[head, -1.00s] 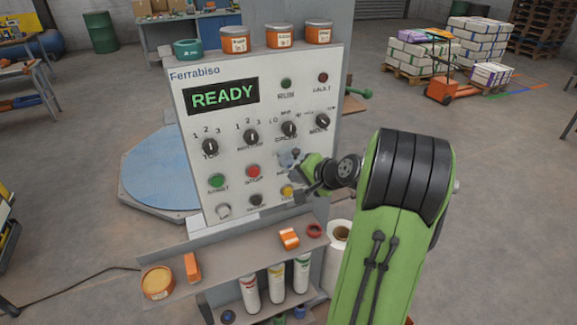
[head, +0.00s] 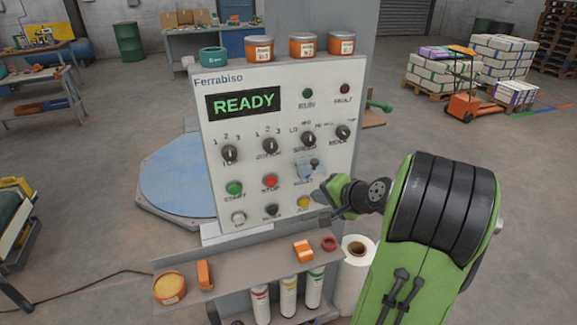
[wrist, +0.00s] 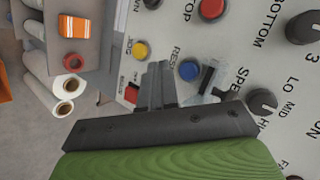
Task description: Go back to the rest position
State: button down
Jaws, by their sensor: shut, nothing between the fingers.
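My gripper (head: 328,203) is shut and empty, in front of the lower right part of the grey control panel (head: 290,88). In the wrist view its closed fingers (wrist: 158,86) point at the panel between the yellow button (wrist: 140,49) and the blue RESET button (wrist: 189,69). A clear guard (wrist: 208,88) shows beside the blue button; its exact position is hard to tell. In the head view the clear guard (head: 306,170) lies just left of and above the gripper. The panel display (head: 244,103) reads READY in green.
A shelf (head: 235,272) below the panel holds an orange tin (head: 170,288), orange boxes and a red ring (head: 329,243). A white roll (head: 356,268) stands right of it. Several tins stand on the panel's top.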

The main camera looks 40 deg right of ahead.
jog(key=s+a+r+n+g, duration=0.2)
jog(key=a+n, duration=0.3)
jog(key=a, duration=0.5)
jog(key=s+a+r+n+g, duration=0.15)
jog(key=a+n, duration=0.25)
jog(key=a, duration=0.6)
jog(key=s+a+n+g, duration=0.1)
jog(key=s+a+n, duration=0.1)
jog(key=s, duration=0.5)
jog(key=s+a+n+g, duration=0.1)
jog(key=s+a+n, duration=0.2)
jog(key=s, duration=0.4)
jog(key=shift+s+a+n, duration=0.3)
jog(key=shift+s+a, duration=0.05)
jog(key=shift+s, duration=0.05)
jog(key=shift+s+d, duration=0.1)
